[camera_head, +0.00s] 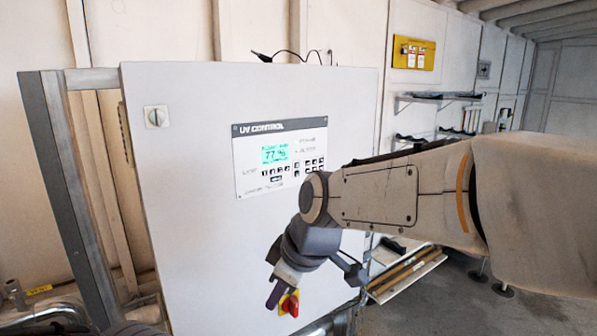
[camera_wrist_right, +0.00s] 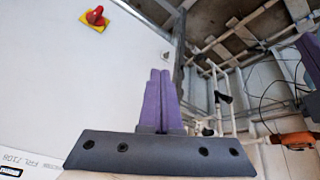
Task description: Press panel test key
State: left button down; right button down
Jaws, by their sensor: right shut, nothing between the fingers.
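The control panel (camera_head: 245,180), labelled UV CONTROL, is on the front of a white cabinet. It has a lit green display (camera_head: 274,154) reading about 77 and rows of small dark keys (camera_head: 295,172). The key labels are too small to read, so I cannot tell which is the test key. My right gripper (camera_head: 273,299) hangs below the panel, in front of the cabinet's lower part. Its purple fingers (camera_wrist_right: 160,80) are shut and empty in the right wrist view. My left gripper is not in view.
A red rotary switch on a yellow plate (camera_head: 289,304) sits low on the cabinet, right beside my right fingertips in the head view; it also shows in the wrist view (camera_wrist_right: 96,17). A keyed lock (camera_head: 156,117) is at the cabinet's upper left. Shelves (camera_head: 440,100) stand behind my right arm.

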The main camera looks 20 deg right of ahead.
aim_at(308, 171)
jog(key=w+d+r+n+t+h, duration=0.1)
jog(key=w+d+r+t, duration=0.1)
jog(key=w+d+r, duration=0.4)
jog(key=w+d+r+n+t+h+p, duration=0.1)
jog(key=w+d+r+n+t, duration=0.1)
jog(key=w+d+r, duration=0.4)
jog(key=d+r, duration=0.2)
jog(key=d, duration=0.2)
jog(key=shift+d+t, duration=0.35)
jog(key=shift+t, duration=0.05)
jog(key=shift+w, duration=0.1)
jog(key=w+a+p, duration=0.1)
jog(key=w+p, duration=0.1)
jog(key=w+a+p, duration=0.1)
jog(key=w, duration=0.2)
jog(key=w+a+p, duration=0.1)
jog(key=w+p, duration=0.1)
jog(key=w, duration=0.1)
jog(key=shift+w+p, duration=0.15)
jog(key=shift+p, duration=0.2)
jog(key=shift+w, duration=0.1)
dwell(0.6)
jog(key=shift+w+a, duration=0.2)
jog(key=shift+w, duration=0.1)
